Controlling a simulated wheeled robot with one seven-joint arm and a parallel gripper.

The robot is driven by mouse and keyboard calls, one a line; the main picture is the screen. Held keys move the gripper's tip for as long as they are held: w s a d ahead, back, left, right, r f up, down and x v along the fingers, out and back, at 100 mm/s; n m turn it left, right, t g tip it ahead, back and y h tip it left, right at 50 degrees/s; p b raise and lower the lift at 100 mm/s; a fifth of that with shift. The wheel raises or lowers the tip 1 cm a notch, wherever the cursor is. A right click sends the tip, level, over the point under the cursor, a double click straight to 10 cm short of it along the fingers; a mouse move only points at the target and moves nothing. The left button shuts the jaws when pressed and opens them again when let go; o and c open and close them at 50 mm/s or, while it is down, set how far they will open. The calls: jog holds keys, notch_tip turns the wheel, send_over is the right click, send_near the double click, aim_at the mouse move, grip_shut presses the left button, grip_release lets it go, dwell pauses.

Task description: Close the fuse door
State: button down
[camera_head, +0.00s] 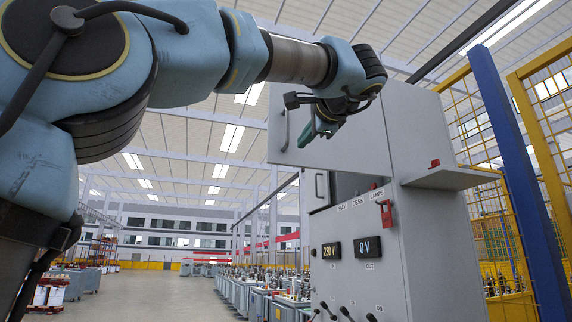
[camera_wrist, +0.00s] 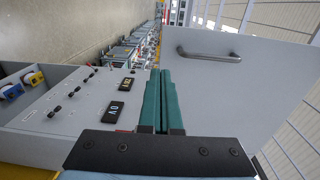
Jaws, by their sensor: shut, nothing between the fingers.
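The fuse door (camera_head: 350,135) is a flat grey panel on the upper part of the grey cabinet (camera_head: 430,240). It stands open, swung out from the cabinet, with a dark gap below it. In the wrist view the door (camera_wrist: 245,100) fills the right side, with its bar handle (camera_wrist: 208,54) near the top. My gripper (camera_head: 310,134) is in front of the door in the head view, right of the handle. In the wrist view its teal fingers (camera_wrist: 160,75) are together and empty, overlapping the door's left edge. I cannot tell whether they touch it.
The cabinet's front panel has two displays (camera_head: 350,249), several switches and a red lever (camera_head: 385,212). A grey shelf (camera_head: 450,178) juts from its right side. A blue post (camera_head: 515,180) and yellow mesh fence stand at right.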

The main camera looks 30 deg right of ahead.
jog(key=s+r, duration=0.1)
jog(key=r, duration=0.1)
jog(key=p, duration=0.5)
send_near(283, 156)
jog(key=w, duration=0.5)
jog(key=shift+w+d+f, duration=0.1)
jog(key=shift+w+d, duration=0.05)
jog(key=shift+d, duration=0.25)
jog(key=shift+w+d+f+p, duration=0.1)
jog(key=shift+w+f+p, duration=0.15)
jog(key=shift+w, duration=0.5)
jog(key=shift+w+r, duration=0.1)
